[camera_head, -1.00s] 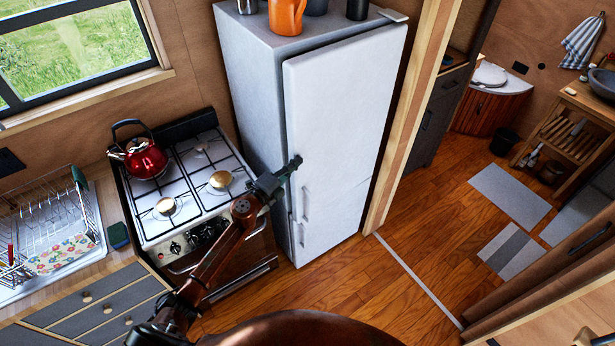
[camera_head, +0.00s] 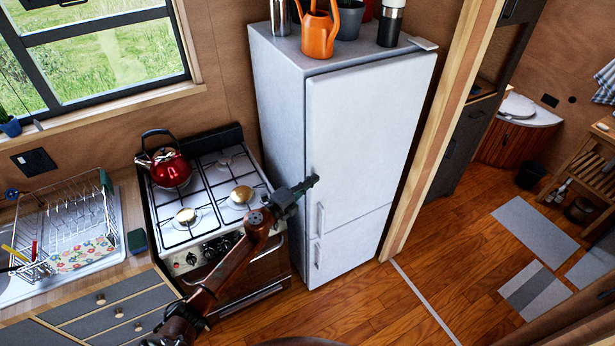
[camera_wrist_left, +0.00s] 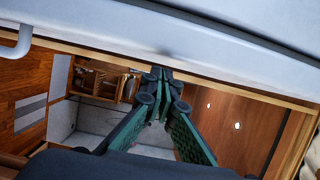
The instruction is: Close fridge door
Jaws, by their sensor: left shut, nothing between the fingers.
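The white fridge (camera_head: 277,110) stands beside the stove in the head view. Its tall upper door (camera_head: 370,120) lies flat against the body or very nearly so. A thin dark line runs along its top edge, and I cannot tell whether it is fully sealed. The lower door (camera_head: 355,240) looks shut. My left gripper (camera_head: 313,181) is shut and empty, its tips at the upper door's left edge, just above the handle (camera_head: 320,218). In the left wrist view the gripper (camera_wrist_left: 158,75) points at a pale fridge surface (camera_wrist_left: 190,35); contact is unclear. My right gripper is out of view.
The stove (camera_head: 215,195) with a red kettle (camera_head: 168,168) lies left of the fridge, under my left arm. An orange watering can (camera_head: 319,35) and other items stand on the fridge top. A wooden post (camera_head: 440,130) borders its right side. Wooden floor (camera_head: 380,300) is clear in front.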

